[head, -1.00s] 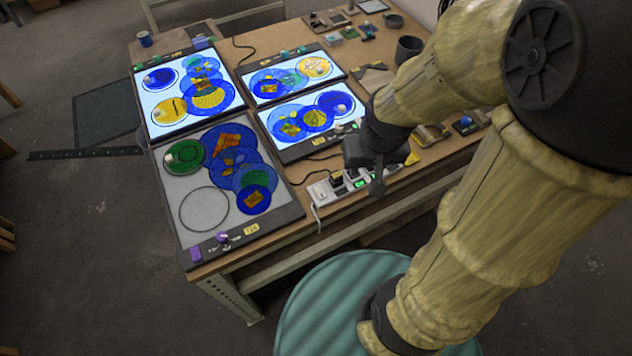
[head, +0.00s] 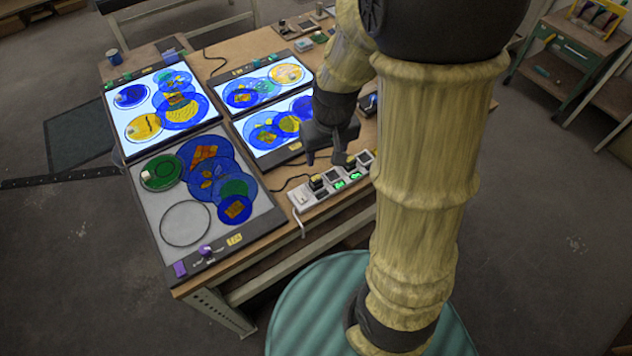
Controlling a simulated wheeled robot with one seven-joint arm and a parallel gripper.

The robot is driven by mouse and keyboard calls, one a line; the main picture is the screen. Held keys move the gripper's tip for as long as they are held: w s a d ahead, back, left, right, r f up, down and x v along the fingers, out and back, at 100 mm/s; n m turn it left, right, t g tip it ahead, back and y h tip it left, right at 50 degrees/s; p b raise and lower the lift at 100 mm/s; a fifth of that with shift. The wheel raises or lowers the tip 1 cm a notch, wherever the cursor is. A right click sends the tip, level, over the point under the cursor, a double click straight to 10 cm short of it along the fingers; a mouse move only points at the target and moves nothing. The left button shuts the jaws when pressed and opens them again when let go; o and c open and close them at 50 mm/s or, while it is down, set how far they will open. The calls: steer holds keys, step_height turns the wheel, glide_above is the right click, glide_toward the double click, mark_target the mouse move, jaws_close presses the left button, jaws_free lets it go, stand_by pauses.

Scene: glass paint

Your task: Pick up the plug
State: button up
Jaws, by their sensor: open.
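The power strip (head: 329,190) lies along the near edge of the workbench, with lit green switches. A dark plug (head: 316,182) stands in its left part, with a cord running to the left. Another dark plug (head: 350,162) with a yellowish mark stands farther right, close to my gripper's right finger. My gripper (head: 325,158) is open and points down, just behind and above the strip. It appears empty. I cannot tell whether a finger touches the right plug. My arm hides part of the bench to the right.
A grey unlit panel (head: 160,212) with coloured glass discs lies left of the strip. Lit panels (head: 118,100) with more discs lie behind it. A blue cup (head: 114,57) stands at the back left. A green cabinet (head: 562,62) stands at the far right.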

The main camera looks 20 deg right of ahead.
mark_target(315, 177)
steer(key=w+f+n+g, duration=0.25)
steer(key=w+f, duration=0.35)
steer(key=w, duration=0.4)
steer(key=shift+t, duration=0.45)
steer(key=f, duration=0.4)
steer(key=f+p, duration=0.1)
steer(key=f, duration=0.2)
steer(key=f+p, duration=0.1)
steer(key=f, duration=0.3)
steer(key=shift+s+a+f, duration=0.2)
steer(key=shift+s+f, duration=0.15)
steer(key=shift+s+d+f+p, duration=0.1)
steer(key=shift+s+f+p, duration=0.05)
steer(key=shift+f+p, duration=0.25)
steer(key=shift+s+d+f+p, duration=0.15)
steer(key=shift+f+p, duration=0.6)
steer(key=shift+f, duration=1.4)
steer(key=c, duration=1.1)
